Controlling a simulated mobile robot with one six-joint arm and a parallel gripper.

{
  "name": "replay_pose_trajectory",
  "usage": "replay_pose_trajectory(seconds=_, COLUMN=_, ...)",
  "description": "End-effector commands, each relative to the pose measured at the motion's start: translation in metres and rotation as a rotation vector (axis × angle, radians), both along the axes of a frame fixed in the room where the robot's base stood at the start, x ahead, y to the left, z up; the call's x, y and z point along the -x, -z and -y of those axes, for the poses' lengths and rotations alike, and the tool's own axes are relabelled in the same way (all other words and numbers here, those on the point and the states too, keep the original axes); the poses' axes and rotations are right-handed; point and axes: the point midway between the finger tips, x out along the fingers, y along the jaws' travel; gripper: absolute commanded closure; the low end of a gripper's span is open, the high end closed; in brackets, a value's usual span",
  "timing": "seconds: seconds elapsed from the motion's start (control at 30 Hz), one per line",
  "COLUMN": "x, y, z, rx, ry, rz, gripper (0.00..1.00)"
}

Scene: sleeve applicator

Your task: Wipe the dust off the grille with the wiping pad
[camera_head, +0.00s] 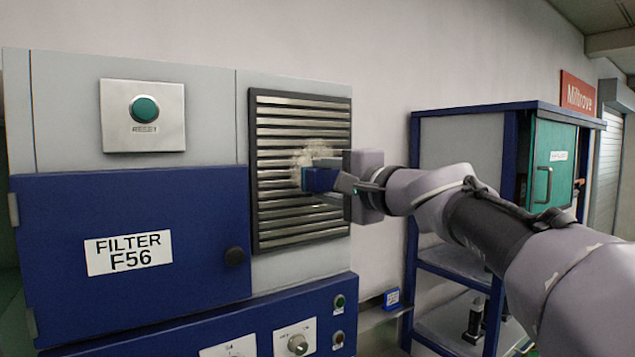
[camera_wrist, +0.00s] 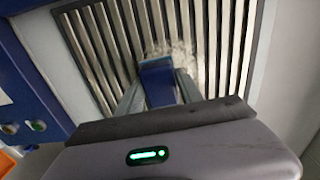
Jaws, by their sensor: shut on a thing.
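The grille (camera_head: 280,215) is a dark-framed panel of metal slats on the front of the grey and blue machine. It also fills the upper part of the wrist view (camera_wrist: 100,50). A patch of pale dust (camera_head: 316,151) lies on its right middle part, and it shows in the wrist view (camera_wrist: 180,50) just beyond the pad. My gripper (camera_head: 325,181) is shut on the blue wiping pad (camera_wrist: 158,82), in front of the grille. The pad is at the lower edge of the dust. I cannot tell whether it touches the slats.
Left of the grille is a blue door (camera_head: 130,290) labelled FILTER F56 with a black knob (camera_head: 234,256). Above it is a green RESET button (camera_head: 144,108). A knob (camera_head: 297,344) sits below. A blue-framed cabinet (camera_head: 460,140) stands to the right behind my arm.

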Motion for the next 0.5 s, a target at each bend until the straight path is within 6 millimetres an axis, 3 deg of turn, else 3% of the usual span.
replay_pose_trajectory(seconds=0.5, x=-0.028, y=0.0, z=0.039, rx=0.0, ry=0.002, rz=-0.001, gripper=0.89)
